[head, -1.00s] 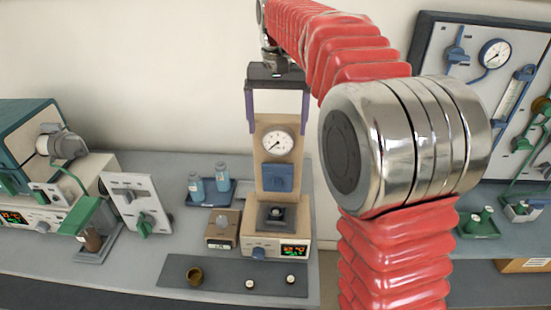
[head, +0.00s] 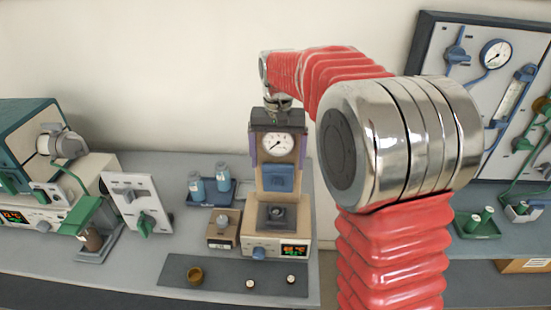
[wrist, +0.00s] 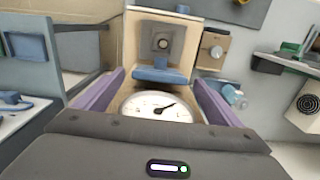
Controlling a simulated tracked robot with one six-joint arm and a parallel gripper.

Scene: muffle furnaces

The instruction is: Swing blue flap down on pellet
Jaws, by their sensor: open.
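The blue flap (head: 279,178) is on the front of the beige press-like device, below its round dial gauge (head: 278,144). It stands raised above a dark square seat (head: 277,215) with a small round grey piece, probably the pellet (head: 278,211), at its middle. In the wrist view the flap (wrist: 160,75) shows edge-on between the gauge and the seat (wrist: 162,42). My gripper (head: 278,160) is open, pointing down, its two purple fingers on either side of the gauge, above the flap and apart from it. Nothing is between the fingers except the device behind or below.
The device's front has a lit display (head: 294,249) and a blue knob (head: 259,253). A small brown box (head: 222,230) and a tray of blue bottles (head: 210,190) stand to its left. A dark mat (head: 235,275) with small cups lies in front. Green-handled equipment (head: 145,222) stands further left.

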